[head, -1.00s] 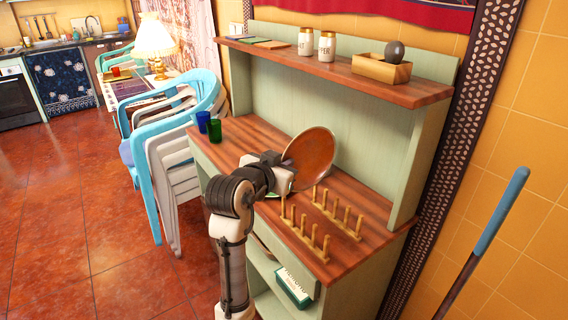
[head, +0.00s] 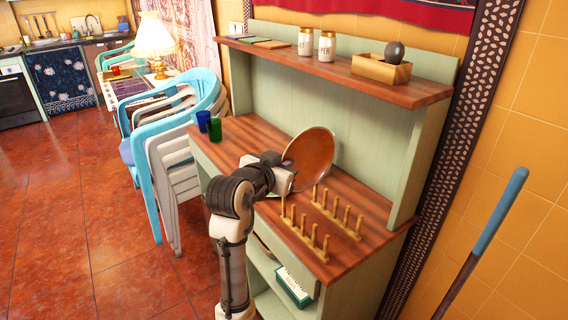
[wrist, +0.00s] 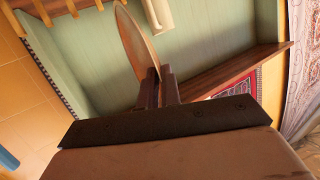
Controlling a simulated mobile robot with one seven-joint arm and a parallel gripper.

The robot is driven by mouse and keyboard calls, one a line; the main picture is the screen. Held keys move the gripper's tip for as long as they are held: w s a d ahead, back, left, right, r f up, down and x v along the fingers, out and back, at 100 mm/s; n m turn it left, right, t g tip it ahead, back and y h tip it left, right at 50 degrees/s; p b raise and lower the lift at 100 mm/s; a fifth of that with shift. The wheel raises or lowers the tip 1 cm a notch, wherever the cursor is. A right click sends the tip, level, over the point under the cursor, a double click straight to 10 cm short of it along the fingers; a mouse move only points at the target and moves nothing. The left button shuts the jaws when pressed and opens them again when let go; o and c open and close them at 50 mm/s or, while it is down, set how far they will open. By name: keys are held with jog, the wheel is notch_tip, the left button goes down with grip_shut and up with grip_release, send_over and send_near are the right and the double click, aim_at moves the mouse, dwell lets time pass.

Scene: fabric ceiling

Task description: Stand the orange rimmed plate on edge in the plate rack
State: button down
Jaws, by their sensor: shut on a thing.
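The orange rimmed plate (head: 309,158) is held steeply tilted, its broad face showing, above the counter and left of the rack. In the wrist view the plate (wrist: 138,42) shows nearly edge-on. My gripper (wrist: 158,77) is shut on its edge; in the head view my gripper (head: 288,181) hides the plate's lower left part. The wooden plate rack (head: 301,241) has two rows of upright pegs and stands on the counter's right part, with no plate in it. Some rack pegs (wrist: 70,8) show at the upper left of the wrist view. The plate is apart from the pegs.
A pale green dish (head: 272,190) is partly hidden behind my gripper. Blue (head: 203,121) and green (head: 215,130) cups stand at the counter's left. An upper shelf (head: 340,72) with jars and a wooden box overhangs the back. The counter right of the rack is clear.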

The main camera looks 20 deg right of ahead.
notch_tip(320, 180, down, 10)
jog(key=b, duration=0.6)
jog(key=shift+b, duration=0.4)
dwell(3.1)
jog(key=c, duration=1.5)
grip_release()
jog(key=shift+s, duration=0.1)
jog(key=b+v, duration=0.1)
jog(key=v, duration=1.2)
jog(key=shift+s+a+r, duration=0.1)
jog(key=shift+s+a, duration=0.15)
